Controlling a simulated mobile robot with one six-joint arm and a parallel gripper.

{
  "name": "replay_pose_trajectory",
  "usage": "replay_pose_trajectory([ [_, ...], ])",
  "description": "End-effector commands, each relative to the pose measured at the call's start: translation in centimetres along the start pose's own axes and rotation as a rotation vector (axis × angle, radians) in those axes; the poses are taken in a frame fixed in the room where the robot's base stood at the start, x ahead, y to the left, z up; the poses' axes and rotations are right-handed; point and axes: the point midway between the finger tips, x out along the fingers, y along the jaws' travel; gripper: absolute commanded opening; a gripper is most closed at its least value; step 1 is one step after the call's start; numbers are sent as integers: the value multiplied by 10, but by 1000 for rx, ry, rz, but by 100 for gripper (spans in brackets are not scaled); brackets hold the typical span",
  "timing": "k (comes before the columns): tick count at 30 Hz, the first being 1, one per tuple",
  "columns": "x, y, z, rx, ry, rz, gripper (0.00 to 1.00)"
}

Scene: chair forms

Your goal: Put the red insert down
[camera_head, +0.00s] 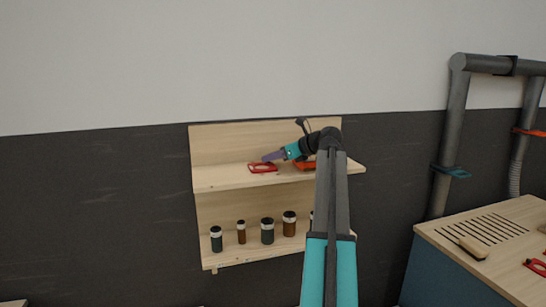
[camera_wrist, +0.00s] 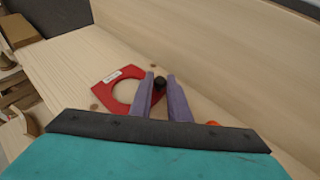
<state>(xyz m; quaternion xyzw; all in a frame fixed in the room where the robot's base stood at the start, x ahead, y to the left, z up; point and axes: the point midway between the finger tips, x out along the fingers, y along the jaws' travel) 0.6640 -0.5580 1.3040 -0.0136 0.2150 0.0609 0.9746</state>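The red insert (camera_head: 262,168) is a flat plate with a round hole, at the top shelf's surface left of its middle. The wrist view shows the red insert (camera_wrist: 108,92) with a white label and a black knob (camera_wrist: 160,82) at its right side. My gripper (camera_head: 267,157) reaches in from the right, just above the insert. In the wrist view, the purple fingers of my gripper (camera_wrist: 161,78) stand on both sides of the knob and look closed on it. The insert looks flat on or very close to the shelf; its underside is hidden.
The wooden shelf unit (camera_head: 225,178) has a back panel close behind the insert. An orange-red piece (camera_head: 304,165) lies to the right, partly behind my arm. Several jars (camera_head: 267,231) stand on the lower shelf. The top shelf's left end is clear.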

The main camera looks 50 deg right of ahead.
Motion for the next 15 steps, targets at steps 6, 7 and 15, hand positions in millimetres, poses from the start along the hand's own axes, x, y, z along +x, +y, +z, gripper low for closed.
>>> replay_pose_trajectory([
  [6,0,0,-2,1,2,0,32],
  [7,0,0,-2,1,2,0,32],
  [15,-1,-1,0,1,2,-1,32],
])
